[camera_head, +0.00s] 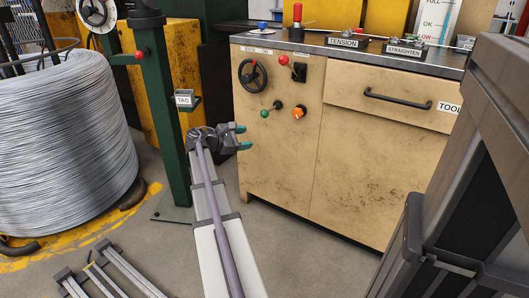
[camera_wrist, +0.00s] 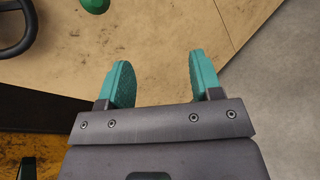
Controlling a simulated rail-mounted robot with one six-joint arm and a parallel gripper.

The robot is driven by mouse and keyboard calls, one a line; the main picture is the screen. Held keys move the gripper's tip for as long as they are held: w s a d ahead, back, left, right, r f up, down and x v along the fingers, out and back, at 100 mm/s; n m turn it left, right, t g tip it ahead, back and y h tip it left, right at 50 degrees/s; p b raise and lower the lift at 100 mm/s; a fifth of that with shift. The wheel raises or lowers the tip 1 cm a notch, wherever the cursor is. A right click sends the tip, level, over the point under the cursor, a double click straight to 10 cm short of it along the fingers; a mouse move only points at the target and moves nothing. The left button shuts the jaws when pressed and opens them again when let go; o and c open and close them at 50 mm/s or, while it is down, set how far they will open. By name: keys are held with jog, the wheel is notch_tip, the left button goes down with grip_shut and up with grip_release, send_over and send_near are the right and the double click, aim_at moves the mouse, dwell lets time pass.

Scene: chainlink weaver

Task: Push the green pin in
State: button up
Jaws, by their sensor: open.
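The green pin (camera_head: 264,113) shows as a round green knob on the cabinet's front panel, beside a dark round fitting (camera_head: 278,104). In the wrist view only the lower part of the green knob (camera_wrist: 95,4) shows at the top edge. How far the pin stands out is hard to tell. My gripper (camera_head: 242,137) is open and empty, left of and below the green knob in the head view. Its teal fingers are spread apart in the wrist view (camera_wrist: 157,62), with the knob beyond them to the upper left. Nothing touches the knob.
The tan cabinet (camera_head: 370,170) carries a black handwheel (camera_head: 252,74), a red knob (camera_head: 283,60), an orange knob (camera_head: 299,113) and a drawer handle (camera_head: 397,98). A green post (camera_head: 165,130) and wire coil (camera_head: 65,140) stand left. Bare floor (camera_head: 300,250) lies in front.

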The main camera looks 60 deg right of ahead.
aim_at(264, 114)
notch_tip(264, 114, up, 5)
jog(key=w+d+n+h+p, duration=0.1)
jog(key=w+n+h, duration=0.15)
jog(key=n, duration=0.35)
jog(key=shift+n+g, duration=0.3)
jog(key=x, duration=1.1)
jog(key=shift+d+r, duration=0.15)
jog(key=shift+c, duration=0.3)
grip_shut()
